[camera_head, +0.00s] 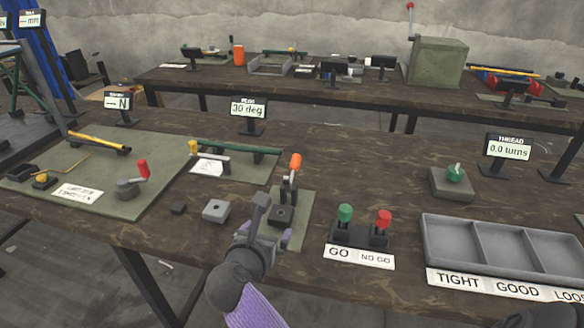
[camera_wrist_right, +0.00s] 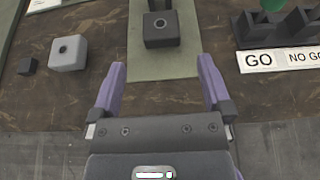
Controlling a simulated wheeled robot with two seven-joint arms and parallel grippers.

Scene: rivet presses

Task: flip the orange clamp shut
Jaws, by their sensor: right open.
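The orange clamp stands on a small green mat (camera_head: 301,224) near the front edge of the table. Its orange handle (camera_head: 295,162) points upward on a dark lever, and a dark block with a round hole (camera_head: 281,215) sits at its foot. My right gripper (camera_head: 264,212) is just in front of and left of the block, open and empty. In the right wrist view the gripper (camera_wrist_right: 160,72) has its two purple fingers apart, with the block (camera_wrist_right: 160,38) ahead between them; the orange handle is out of that picture.
A light grey block (camera_head: 216,210) and a small dark block (camera_head: 178,208) lie left of the mat. The GO/NO GO gauge stand (camera_head: 361,236) is close on the right, with a grey sorting tray (camera_head: 505,244) beyond it. A display reading 30 deg (camera_head: 249,108) stands behind.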

